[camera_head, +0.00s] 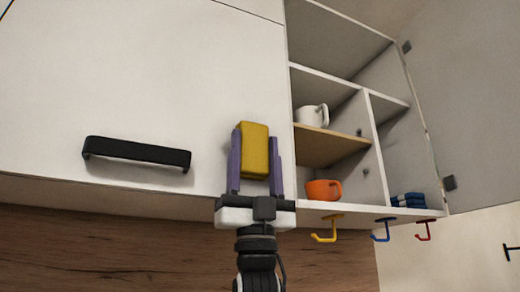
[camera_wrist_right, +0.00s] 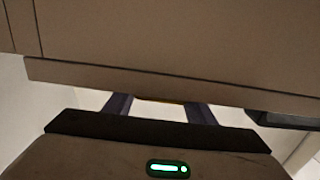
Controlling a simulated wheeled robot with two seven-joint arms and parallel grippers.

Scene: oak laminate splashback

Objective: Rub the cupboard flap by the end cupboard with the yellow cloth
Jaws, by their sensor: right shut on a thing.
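The white cupboard flap (camera_head: 120,80) fills the left of the head view, with a black bar handle (camera_head: 137,153) near its lower edge. My right gripper (camera_head: 256,155) is shut on the folded yellow cloth (camera_head: 253,148), between its two purple fingers. The cloth is upright in front of the flap's lower right corner; I cannot tell whether it touches the flap. In the right wrist view my fingers (camera_wrist_right: 160,108) reach up behind the flap's lower edge line, and the cloth is mostly hidden. My left gripper is not in view.
Right of the flap is the open end cupboard (camera_head: 375,212) with a white mug (camera_head: 312,115), an orange cup (camera_head: 323,190) and blue folded cloths (camera_head: 408,200).

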